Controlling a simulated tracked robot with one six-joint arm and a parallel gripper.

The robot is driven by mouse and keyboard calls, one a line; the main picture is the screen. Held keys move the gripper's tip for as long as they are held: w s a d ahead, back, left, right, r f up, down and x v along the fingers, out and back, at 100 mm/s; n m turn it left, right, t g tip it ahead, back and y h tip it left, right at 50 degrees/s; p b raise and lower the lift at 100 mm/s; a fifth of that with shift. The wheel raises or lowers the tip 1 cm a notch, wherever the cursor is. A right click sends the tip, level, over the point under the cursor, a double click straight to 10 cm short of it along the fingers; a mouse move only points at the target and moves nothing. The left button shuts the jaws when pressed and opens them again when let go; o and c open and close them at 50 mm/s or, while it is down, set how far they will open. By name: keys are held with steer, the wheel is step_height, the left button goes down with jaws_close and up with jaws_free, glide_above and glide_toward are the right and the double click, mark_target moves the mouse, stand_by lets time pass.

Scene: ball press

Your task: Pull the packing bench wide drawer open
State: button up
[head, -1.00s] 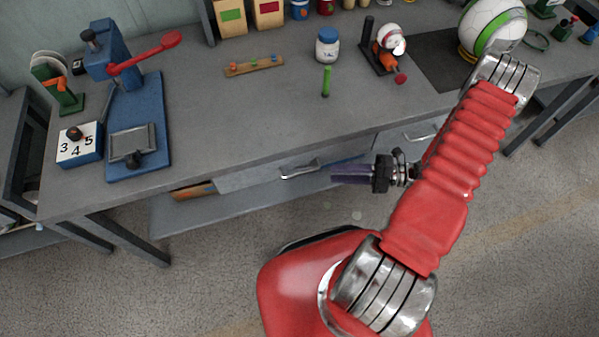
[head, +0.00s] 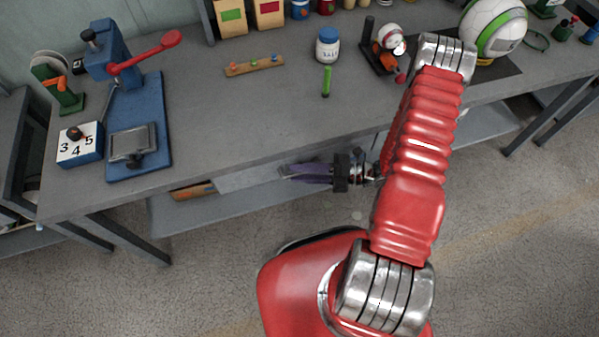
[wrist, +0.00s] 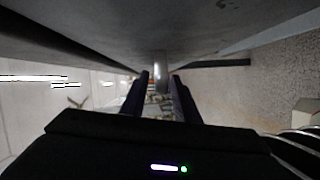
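The wide drawer (head: 240,179) is a pale grey front under the packing bench top, seen in the head view. It looks closed. Its metal handle is mostly hidden behind my gripper in the head view. My gripper (head: 284,172) is under the bench's front edge, with its dark purple fingers pointing left at the handle's place. In the wrist view, my gripper (wrist: 161,98) has its two dark fingers apart. A shiny bar, apparently the drawer handle (wrist: 160,73), shows between and just beyond the fingertips. I cannot tell whether they touch it.
The bench top (head: 230,110) lies close above my gripper. A blue press (head: 125,115), a number block (head: 80,146), a jar (head: 327,45) and a ball (head: 492,28) stand on it. A lower shelf (head: 215,209) runs beneath the drawer. The floor in front is clear.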

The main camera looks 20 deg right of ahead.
steer(key=shift+a, duration=0.1)
jaws_close()
stand_by(0.3)
steer(key=shift+a+f, duration=0.1)
stand_by(0.3)
